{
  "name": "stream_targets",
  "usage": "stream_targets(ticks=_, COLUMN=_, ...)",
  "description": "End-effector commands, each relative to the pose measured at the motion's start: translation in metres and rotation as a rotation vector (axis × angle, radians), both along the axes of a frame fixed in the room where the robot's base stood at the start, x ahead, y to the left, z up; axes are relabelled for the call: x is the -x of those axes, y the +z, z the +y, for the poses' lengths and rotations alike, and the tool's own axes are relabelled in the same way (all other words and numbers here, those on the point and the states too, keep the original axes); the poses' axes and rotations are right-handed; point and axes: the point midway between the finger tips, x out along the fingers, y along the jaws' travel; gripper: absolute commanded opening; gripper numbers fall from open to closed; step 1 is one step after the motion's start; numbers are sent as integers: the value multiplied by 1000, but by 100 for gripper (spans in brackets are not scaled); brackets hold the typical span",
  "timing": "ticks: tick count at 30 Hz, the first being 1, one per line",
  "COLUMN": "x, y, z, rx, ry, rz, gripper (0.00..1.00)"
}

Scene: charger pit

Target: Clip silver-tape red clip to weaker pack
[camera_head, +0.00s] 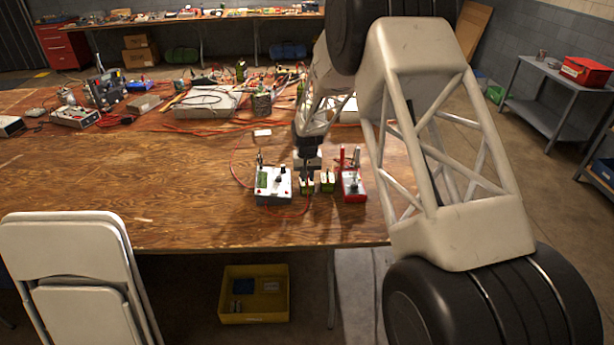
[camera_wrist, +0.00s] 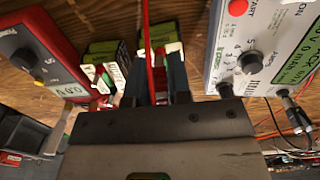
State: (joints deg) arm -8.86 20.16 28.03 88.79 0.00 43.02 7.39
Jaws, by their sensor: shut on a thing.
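My gripper (camera_wrist: 156,88) is shut on a red clip (camera_wrist: 149,50) with a red lead, low over the packs. Its silver tape cannot be made out. One green battery pack (camera_wrist: 161,33) is right at my fingertips; it also shows in the head view (camera_head: 307,187). Whether the clip touches its terminal is hidden by the fingers. A second green pack (camera_wrist: 104,52) stands beside it, also in the head view (camera_head: 327,182), with a red-and-white part (camera_wrist: 104,79) at its front. I cannot tell which pack is weaker.
The grey charger (camera_head: 273,186) stands left of the packs in the head view, with leads around it. The wooden table (camera_head: 180,200) is clear at front left.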

Motion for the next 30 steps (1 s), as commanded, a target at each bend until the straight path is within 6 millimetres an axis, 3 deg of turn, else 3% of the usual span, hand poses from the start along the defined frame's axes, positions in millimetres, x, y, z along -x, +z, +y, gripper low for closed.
stream_targets(ticks=14, x=0, y=-1, z=0, rx=0, ry=0, rz=0, gripper=5)
stream_targets(ticks=15, x=0, y=-1, z=0, rx=0, ry=0, rz=0, gripper=23)
stream_targets(ticks=20, x=0, y=-1, z=0, rx=0, ry=0, rz=0, gripper=48)
stream_targets(ticks=30, x=0, y=-1, z=0, rx=0, ry=0, rz=0, gripper=48)
